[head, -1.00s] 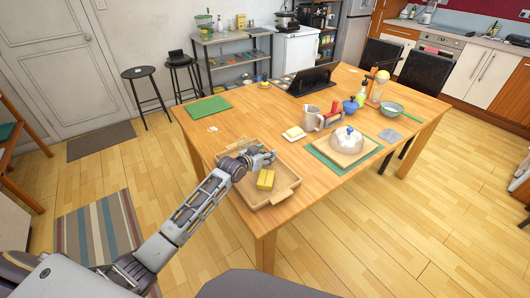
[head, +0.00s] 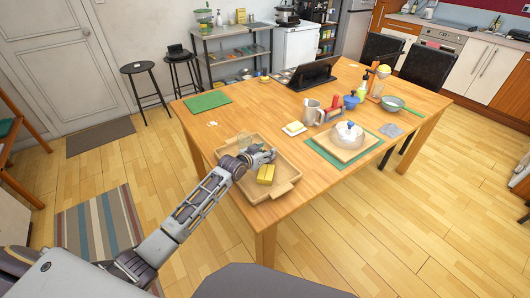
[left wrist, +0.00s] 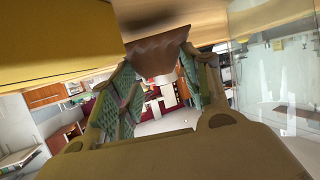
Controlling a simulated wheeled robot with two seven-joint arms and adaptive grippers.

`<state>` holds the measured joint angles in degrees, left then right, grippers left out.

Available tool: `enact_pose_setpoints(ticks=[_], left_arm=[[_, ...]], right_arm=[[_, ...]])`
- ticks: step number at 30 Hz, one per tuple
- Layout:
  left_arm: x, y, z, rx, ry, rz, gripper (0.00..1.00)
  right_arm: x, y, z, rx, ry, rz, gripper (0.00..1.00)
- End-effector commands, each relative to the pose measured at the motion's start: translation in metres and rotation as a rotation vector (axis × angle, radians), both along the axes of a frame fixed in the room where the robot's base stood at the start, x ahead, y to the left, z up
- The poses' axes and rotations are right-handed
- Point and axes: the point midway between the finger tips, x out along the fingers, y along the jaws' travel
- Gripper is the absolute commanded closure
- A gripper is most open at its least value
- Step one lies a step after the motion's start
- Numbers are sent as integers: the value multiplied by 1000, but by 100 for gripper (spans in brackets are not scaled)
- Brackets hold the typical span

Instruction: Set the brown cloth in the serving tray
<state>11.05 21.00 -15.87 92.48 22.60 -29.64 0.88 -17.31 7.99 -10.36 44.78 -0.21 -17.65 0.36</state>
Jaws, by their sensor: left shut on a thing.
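The wooden serving tray (head: 284,189) lies at the near left end of the table. My left gripper (head: 262,157) is low over the tray, beside a yellow block that lies in it. In the left wrist view my left gripper (left wrist: 158,70) is shut on a brown cloth (left wrist: 158,48), bunched between the green-padded fingers. In the head view I cannot make out the cloth behind the fingers, nor whether it touches the tray floor. My right gripper is out of view.
The yellow block (head: 265,174) sits just in front of the gripper. A clear glass (head: 243,142) stands at the tray's back; clear glass also fills the right of the wrist view. A butter dish (head: 294,128), pitcher (head: 312,111) and white lidded dish (head: 347,135) stand farther right.

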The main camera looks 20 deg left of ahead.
Motion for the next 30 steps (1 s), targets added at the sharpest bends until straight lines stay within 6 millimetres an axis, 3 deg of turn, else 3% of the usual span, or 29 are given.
enact_pose_setpoints(ticks=[17, 30], left_arm=[[0, 0, -13, 0, 0, 0, 71], [0, 0, -14, 0, 0, 0, 71]], right_arm=[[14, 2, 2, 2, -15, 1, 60], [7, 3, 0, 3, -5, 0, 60]])
